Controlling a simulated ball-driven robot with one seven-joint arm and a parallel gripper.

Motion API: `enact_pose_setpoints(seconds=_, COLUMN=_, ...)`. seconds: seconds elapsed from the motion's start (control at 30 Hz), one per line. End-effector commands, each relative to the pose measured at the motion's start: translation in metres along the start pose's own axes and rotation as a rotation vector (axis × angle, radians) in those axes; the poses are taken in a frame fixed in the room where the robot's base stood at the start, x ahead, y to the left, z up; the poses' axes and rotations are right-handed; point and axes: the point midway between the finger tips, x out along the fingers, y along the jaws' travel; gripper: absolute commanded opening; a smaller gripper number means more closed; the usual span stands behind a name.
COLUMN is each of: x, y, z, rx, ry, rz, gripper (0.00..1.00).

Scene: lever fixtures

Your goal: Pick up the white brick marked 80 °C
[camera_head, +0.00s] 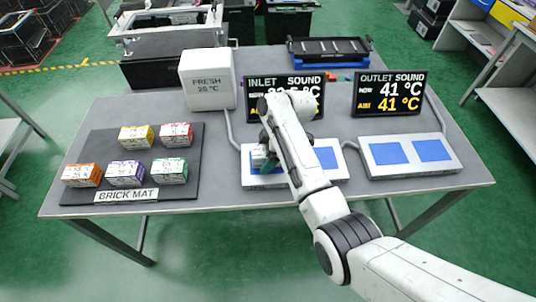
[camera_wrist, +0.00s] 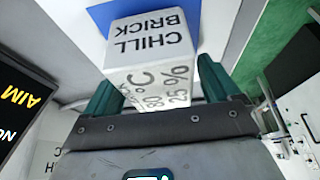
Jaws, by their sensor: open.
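The white brick (camera_wrist: 150,45) fills the middle of the wrist view. Its top reads CHILL BRICK, and the face toward me shows 80, °C and 25 %, partly cut by the gripper. My gripper (camera_wrist: 157,88) is open, with one green finger at each side of the brick; I cannot tell if they touch it. In the head view the brick (camera_head: 259,156) shows as a small pale block on a blue pad of the left white plate (camera_head: 333,174), mostly hidden by my gripper (camera_head: 268,165) and arm.
A brick mat (camera_head: 188,195) at left holds several coloured-label bricks. A white box marked FRESH 28 °C (camera_head: 207,80) stands behind. The INLET display (camera_head: 258,84) is partly hidden by my arm. The OUTLET display (camera_head: 390,93) reads 41 °C twice. The right plate (camera_head: 452,167) has two bare blue pads.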

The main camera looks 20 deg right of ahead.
Motion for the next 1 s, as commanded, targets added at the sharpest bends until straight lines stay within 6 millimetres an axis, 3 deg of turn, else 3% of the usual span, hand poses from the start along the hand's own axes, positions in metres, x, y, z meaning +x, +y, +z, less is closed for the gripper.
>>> enact_pose_setpoints(seconds=0.87, x=0.0044, y=-0.0002, z=0.0021, rx=0.0, ry=0.0, rz=-0.001, gripper=0.89)
enact_pose_setpoints(seconds=1.0, x=0.0044, y=-0.0002, z=0.0021, rx=0.0, ry=0.0, rz=-0.001, gripper=0.79)
